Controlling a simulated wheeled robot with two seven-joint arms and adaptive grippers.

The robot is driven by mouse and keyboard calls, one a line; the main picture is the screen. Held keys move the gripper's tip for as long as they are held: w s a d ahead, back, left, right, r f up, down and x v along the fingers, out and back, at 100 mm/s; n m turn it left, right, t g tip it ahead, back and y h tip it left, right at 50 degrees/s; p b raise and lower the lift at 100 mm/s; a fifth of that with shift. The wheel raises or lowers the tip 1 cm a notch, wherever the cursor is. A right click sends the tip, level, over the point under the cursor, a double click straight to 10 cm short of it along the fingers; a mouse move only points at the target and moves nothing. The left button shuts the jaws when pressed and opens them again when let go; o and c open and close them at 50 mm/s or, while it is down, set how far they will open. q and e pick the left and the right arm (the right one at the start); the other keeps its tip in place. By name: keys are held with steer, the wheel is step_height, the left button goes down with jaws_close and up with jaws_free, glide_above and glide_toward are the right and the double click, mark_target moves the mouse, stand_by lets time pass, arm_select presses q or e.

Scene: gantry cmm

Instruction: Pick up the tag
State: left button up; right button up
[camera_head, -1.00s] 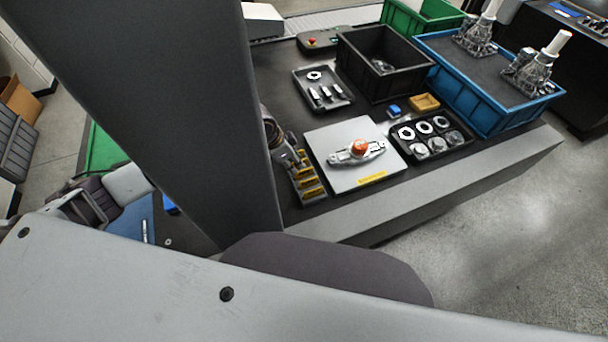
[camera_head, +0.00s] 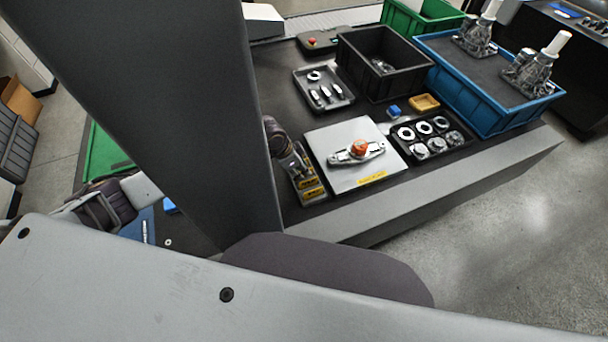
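Yellow tags (camera_head: 314,191) with dark print sit in a narrow dark rack at the left end of the work table. My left gripper (camera_head: 298,172) is over the rear part of this rack and covers some of the tags. Its fingers are small and partly hidden, so I cannot tell whether they are open or shut, or whether they touch a tag. My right gripper is not in view.
Right of the rack is a light plate (camera_head: 335,178) with a metal part (camera_head: 372,152) and orange knob. Beyond are a tray of rings and nuts (camera_head: 455,150), a small parts tray (camera_head: 345,104), a black bin (camera_head: 405,85) and a blue crate (camera_head: 495,112). A large dark column blocks the left.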

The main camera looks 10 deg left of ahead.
mark_target(304, 175)
arm_select(q)
steer(key=shift+x, duration=1.05)
steer(key=shift+c, duration=0.2)
jaws_close()
